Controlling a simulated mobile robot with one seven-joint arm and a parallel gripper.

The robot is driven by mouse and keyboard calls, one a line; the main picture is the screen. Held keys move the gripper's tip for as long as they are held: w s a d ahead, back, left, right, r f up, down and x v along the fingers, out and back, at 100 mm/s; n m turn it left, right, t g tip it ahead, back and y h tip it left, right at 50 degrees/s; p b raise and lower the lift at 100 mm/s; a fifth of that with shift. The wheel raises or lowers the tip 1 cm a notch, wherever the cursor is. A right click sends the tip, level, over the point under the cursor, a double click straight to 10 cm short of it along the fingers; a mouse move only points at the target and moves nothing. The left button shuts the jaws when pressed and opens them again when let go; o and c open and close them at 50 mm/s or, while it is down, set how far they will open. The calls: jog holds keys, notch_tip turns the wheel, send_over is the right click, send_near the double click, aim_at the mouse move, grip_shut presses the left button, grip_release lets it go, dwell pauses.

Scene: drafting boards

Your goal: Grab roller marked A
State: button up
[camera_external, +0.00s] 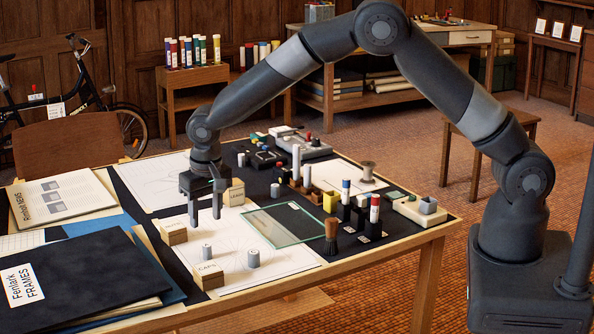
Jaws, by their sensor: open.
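Two small grey cylinders stand upright on the white sheet at the table's near side. The left cylinder (207,251) and the right cylinder (253,258) each carry a small pale mark; the letters are too small to read, so I cannot tell which is marked A. My gripper (205,216) points down with its two fingers apart, above and behind the left cylinder in the picture. Nothing shows between the fingers.
Wooden blocks with labels (205,276), (174,233) stand around the sheet. A glass plate (285,225) lies to the right, with a brush (331,237) beside it. Several capped tubes and blocks crowd the right side. Dark folders (80,275) cover the left.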

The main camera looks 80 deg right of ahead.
aim_at(206, 245)
jog(key=f, duration=0.9)
jog(key=shift+w+d+f, duration=0.15)
jog(key=shift+w+d, duration=0.25)
grip_shut()
